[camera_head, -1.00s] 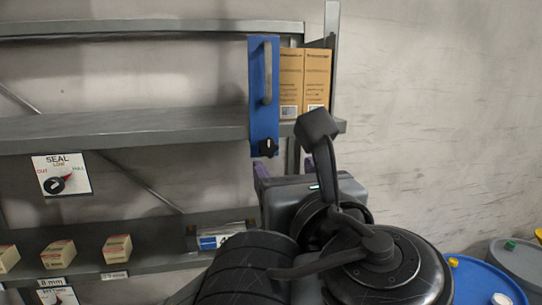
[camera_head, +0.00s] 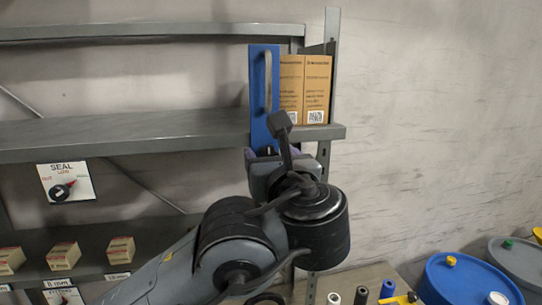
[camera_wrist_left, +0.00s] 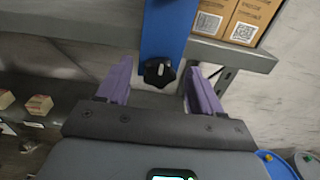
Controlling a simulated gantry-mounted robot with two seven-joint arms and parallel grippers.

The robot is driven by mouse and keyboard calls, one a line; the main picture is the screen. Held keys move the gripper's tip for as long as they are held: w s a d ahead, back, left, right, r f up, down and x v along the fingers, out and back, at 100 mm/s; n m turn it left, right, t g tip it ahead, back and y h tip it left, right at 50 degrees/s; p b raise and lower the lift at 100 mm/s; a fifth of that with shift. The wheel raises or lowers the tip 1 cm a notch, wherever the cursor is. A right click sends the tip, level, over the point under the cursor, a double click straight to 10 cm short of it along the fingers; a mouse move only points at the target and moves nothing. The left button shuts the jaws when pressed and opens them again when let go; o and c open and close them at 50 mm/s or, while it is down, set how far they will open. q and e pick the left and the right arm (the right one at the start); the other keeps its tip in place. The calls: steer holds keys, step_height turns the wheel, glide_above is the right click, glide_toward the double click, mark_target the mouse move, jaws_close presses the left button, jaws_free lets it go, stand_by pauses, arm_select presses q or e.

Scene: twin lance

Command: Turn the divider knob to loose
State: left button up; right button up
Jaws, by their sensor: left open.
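The blue divider (camera_head: 260,80) stands upright at the right end of the shelf, with a long grey handle (camera_head: 268,80) on its face. Its black knob (camera_wrist_left: 159,72) is at the lower end, with a pale mark on it pointing roughly up in the left wrist view. In the head view the knob is mostly hidden by my left gripper (camera_head: 266,154). In the left wrist view my left gripper (camera_wrist_left: 158,75) is open, its purple fingers on either side of the knob and apart from it. My right gripper is not in view.
Cartons (camera_head: 303,90) stand just right of the divider on the shelf (camera_head: 120,130). A SEAL dial card (camera_head: 66,182) hangs at left above small boxes (camera_head: 63,256). Blue drums (camera_head: 470,280) and spools (camera_head: 361,295) are at lower right.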

arm_select(q)
steer(key=shift+c, duration=0.3)
steer(key=c, duration=1)
